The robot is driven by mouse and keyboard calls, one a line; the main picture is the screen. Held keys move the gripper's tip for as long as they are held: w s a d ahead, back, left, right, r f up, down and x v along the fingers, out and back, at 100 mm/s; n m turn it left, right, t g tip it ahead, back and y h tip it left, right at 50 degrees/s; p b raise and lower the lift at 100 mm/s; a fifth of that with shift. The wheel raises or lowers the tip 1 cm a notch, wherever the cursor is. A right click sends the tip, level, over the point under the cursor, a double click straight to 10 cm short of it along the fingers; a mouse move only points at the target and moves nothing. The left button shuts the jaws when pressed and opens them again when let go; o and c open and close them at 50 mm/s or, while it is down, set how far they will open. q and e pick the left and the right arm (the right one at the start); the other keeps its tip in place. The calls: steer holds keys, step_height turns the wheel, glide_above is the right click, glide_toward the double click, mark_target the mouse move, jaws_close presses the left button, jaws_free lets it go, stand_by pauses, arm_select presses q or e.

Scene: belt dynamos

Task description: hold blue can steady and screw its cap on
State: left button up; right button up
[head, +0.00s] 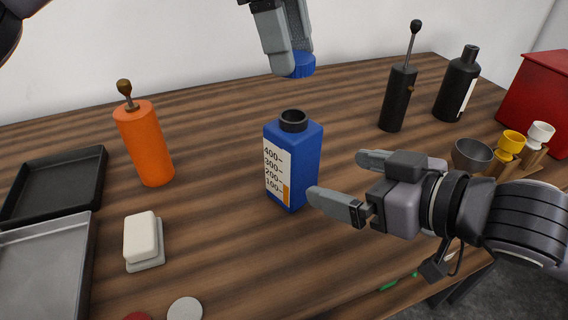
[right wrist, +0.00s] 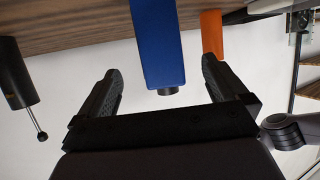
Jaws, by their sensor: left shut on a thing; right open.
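The blue can (head: 305,160) stands upright on the wooden table, its dark neck uncovered and a white scale label on its front. The blue cap (head: 301,66) is apart from the can, in the air above its neck. My left gripper (head: 288,58) is shut on the cap, its fingers pointing down. My right gripper (head: 338,177) is open, just right of the can, with its fingers pointing at it. In the right wrist view the can (right wrist: 158,45) appears upside down, between the open fingers (right wrist: 161,68). Contact with the can is not visible.
An orange bottle (head: 146,143) and a white block (head: 141,238) stand to the left, beside dark and grey trays (head: 45,245). Black bottles (head: 397,98) stand at the back right, near a metal bowl (head: 473,155) and a red box (head: 537,92). The table around the can is clear.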

stand_by(0.3)
steer(key=x, duration=1.2)
steer(key=shift+r, duration=0.1)
steer(key=c, duration=1.5)
arm_select(q)
glide_above(294, 116)
steer(key=shift+w+a+f, duration=0.1)
steer(key=shift+a+f, duration=0.05)
steer(key=shift+f, duration=1.1)
steer(key=shift+a+f, duration=0.15)
steer(key=shift+f, duration=1.1)
steer(key=shift+f, duration=0.85)
steer(key=shift+f, duration=0.55)
